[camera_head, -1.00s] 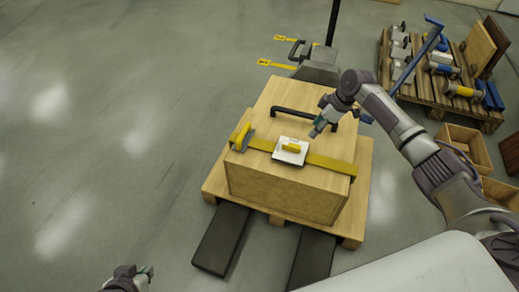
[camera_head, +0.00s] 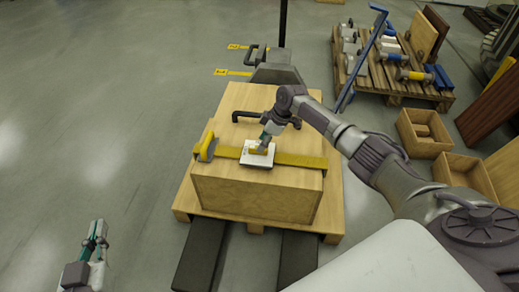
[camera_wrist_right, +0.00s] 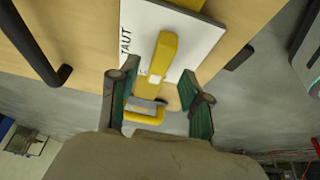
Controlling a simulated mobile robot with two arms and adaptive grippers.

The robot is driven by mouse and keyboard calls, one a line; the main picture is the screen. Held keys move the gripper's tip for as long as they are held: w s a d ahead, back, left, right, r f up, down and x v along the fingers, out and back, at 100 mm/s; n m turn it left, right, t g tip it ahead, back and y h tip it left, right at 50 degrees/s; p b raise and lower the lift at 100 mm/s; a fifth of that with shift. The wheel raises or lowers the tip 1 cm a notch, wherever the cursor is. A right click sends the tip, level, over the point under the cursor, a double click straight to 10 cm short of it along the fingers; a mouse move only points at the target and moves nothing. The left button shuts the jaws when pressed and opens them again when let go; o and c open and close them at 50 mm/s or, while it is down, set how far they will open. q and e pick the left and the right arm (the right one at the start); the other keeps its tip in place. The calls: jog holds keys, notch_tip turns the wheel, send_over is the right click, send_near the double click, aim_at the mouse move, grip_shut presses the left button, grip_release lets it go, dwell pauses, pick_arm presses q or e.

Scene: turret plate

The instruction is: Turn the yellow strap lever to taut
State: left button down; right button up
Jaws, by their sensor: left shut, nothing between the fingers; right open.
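The yellow lever (camera_head: 258,150) sits on a small white plate (camera_head: 254,161) on top of the wooden crate (camera_head: 235,100). The yellow strap (camera_head: 302,160) crosses the crate beside the plate. In the right wrist view the lever (camera_wrist_right: 165,52) lies across the white plate (camera_wrist_right: 200,30), which bears the word TAUT. My right gripper (camera_head: 266,139) is over the plate at the lever. In the wrist view the right gripper (camera_wrist_right: 157,88) is open, with the lever's end between its fingers; contact is unclear. My left gripper (camera_head: 97,230) is shut and empty, away at lower left.
The crate rests on a pallet (camera_head: 183,207) above dark forks (camera_head: 200,255). A black handle (camera_head: 240,114) and a yellow strap fitting (camera_head: 207,147) stand on the crate. A loaded pallet and open wooden boxes (camera_head: 425,148) are at right. The left floor is clear.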

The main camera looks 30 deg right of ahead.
jog(key=x, duration=0.2)
jog(key=shift+a+f+b, duration=0.15)
jog(key=shift+f+b, duration=0.2)
jog(key=shift+b, duration=0.05)
jog(key=shift+w+f, duration=0.15)
jog(key=shift+f, duration=0.1)
pick_arm(q)
jog(key=r+t, duration=0.1)
jog(key=r, duration=0.1)
jog(key=r+t, duration=0.1)
jog(key=d+r+t+h, duration=0.1)
jog(key=r, duration=0.1)
jog(key=shift+w+r+t, duration=0.15)
jog(key=shift+r+t, duration=0.15)
jog(key=shift+r, duration=0.05)
pick_arm(e)
jog(key=shift+a, duration=0.1)
grip_shut()
